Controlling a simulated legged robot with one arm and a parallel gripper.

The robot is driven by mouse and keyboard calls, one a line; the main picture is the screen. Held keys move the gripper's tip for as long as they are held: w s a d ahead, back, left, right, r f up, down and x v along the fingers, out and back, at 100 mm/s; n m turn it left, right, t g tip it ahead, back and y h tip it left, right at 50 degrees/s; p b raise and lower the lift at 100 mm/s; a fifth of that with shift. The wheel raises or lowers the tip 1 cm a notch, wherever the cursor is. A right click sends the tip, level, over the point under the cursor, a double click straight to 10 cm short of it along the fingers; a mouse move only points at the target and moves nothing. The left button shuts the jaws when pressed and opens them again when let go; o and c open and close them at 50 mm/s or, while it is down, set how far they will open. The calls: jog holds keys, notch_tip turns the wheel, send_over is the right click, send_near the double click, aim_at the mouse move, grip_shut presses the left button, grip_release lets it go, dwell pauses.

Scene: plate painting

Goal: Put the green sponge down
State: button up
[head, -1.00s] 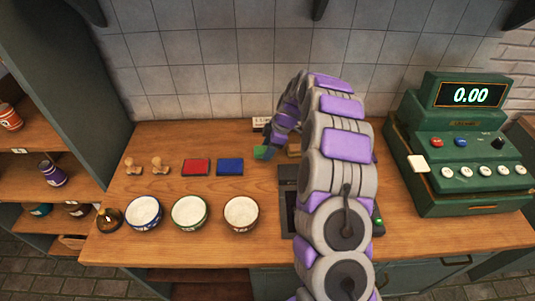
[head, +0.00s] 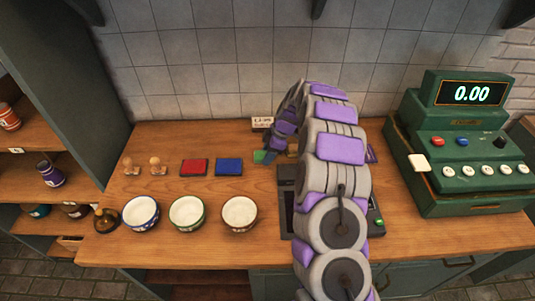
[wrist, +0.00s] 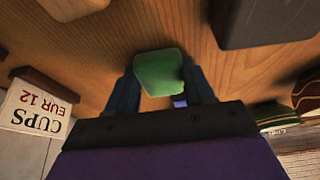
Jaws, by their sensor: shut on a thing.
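The green sponge (wrist: 160,72) is between the two fingers of my gripper (wrist: 162,85) in the wrist view, close to the wooden counter surface. Whether it touches the wood cannot be told. In the head view the sponge (head: 260,156) shows as a small green patch at the back of the counter, right of the blue pad. My gripper (head: 267,157) is beside it there, shut on it and partly hidden by my arm.
A small sign reading CUPS EUR 12 (wrist: 38,108) stands near my gripper. Red (head: 194,168) and blue (head: 229,167) pads, two stamps and three bowls (head: 188,213) are to the left. A green cash register (head: 470,150) is at right. A dark device (head: 286,190) lies in front.

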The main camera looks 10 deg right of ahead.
jog(key=shift+s+f, duration=0.1)
jog(key=shift+f, duration=0.25)
jog(key=shift+s+f+b, duration=0.25)
jog(key=shift+b, duration=0.05)
jog(key=o, duration=0.9)
jog(key=shift+s+f, duration=0.15)
jog(key=shift+f, duration=0.1)
jog(key=shift+o, duration=0.2)
jog(key=shift+d+r+p, duration=0.1)
jog(key=shift+r+p, duration=0.5)
jog(key=shift+p, duration=0.2)
jog(key=w+p+v, duration=0.1)
jog(key=p+v, duration=0.1)
jog(key=v, duration=1)
jog(key=s+a+r+m+g, duration=0.1)
jog(key=s+a+r+m, duration=0.2)
jog(key=s+a+r, duration=0.4)
jog(key=s+a+r+m+g+h, duration=0.1)
jog(key=s+r+m, duration=0.2)
jog(key=s, duration=1)
jog(key=s+a+r+m+h, duration=0.15)
jog(key=s+r+m, duration=0.25)
jog(key=s, duration=0.8)
jog(key=s+d+f+m+h, duration=0.2)
jog(key=s+m, duration=0.3)
jog(key=s, duration=1.1)
jog(key=shift+d+f+m+g, duration=0.35)
jog(key=shift+d+m+g, duration=0.05)
jog(key=shift+d, duration=0.25)
